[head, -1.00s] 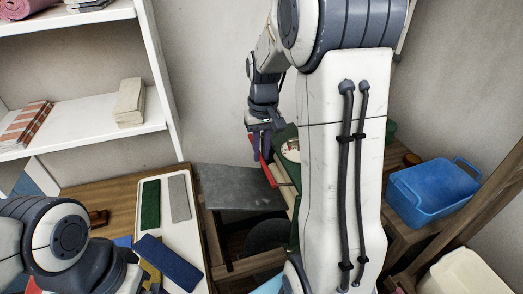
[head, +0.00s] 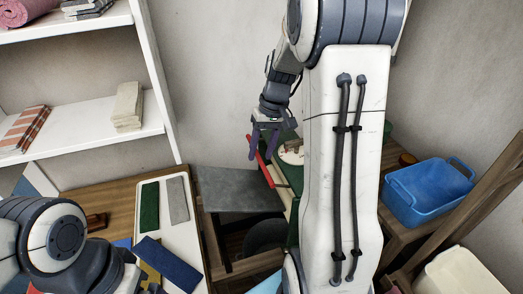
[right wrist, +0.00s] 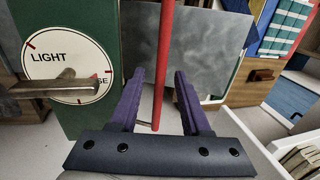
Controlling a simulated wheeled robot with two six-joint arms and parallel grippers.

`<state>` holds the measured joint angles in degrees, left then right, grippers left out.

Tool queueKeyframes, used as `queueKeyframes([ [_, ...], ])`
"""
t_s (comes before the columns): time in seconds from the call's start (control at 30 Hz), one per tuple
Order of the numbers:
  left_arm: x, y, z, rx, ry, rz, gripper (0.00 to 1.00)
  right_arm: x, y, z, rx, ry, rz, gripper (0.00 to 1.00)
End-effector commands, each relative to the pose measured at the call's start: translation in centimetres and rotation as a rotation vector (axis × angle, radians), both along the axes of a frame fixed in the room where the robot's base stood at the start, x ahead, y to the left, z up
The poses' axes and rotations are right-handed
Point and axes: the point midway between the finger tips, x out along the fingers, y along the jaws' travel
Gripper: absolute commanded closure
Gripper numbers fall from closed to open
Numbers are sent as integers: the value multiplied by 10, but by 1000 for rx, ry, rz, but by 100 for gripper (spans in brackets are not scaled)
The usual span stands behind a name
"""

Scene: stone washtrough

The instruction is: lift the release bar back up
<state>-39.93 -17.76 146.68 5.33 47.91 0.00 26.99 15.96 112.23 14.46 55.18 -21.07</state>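The red release bar (head: 263,165) stands at the left side of a green machine (head: 290,172) beyond my right arm. In the right wrist view the bar (right wrist: 164,60) runs from the top edge down between the two purple fingers. My right gripper (right wrist: 160,85) is open, with a gap on each side of the bar. In the head view this gripper (head: 263,155) is over the bar's upper part, partly covering it. My left arm is at the lower left; its gripper is mostly cut off at the bottom edge.
A round dial (right wrist: 68,72) reading "LIGHT" with a pointer is on the green panel, left of the fingers. A grey plate (head: 238,188) lies left of the machine. A white tray with cloths (head: 187,235) and a blue tub (head: 432,190) stand on either side.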

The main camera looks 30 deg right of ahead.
Motion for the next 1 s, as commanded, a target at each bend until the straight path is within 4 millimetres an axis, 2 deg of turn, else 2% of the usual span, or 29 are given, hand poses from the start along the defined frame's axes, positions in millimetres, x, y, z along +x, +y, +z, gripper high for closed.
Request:
queueKeyframes([
  [0.27, 0, 0, -1, 0, 0, 0, 0, 0, -1, 5, 0, -1, 1, 53],
  [0.37, 0, 0, -3, 0, 0, 0, 0, 0, -4, 17, -1, -3, 0, 53],
  [0.7, 0, 0, -8, 0, 0, 0, 0, -4, -17, 81, -2, -3, -1, 53],
  [0.83, 0, 0, -9, 0, 0, -1, 0, -5, -20, 96, 0, -1, 0, 53],
  [1.0, 0, 0, -9, 0, 0, -1, 0, -6, -21, 102, 0, 1, 0, 53],
])
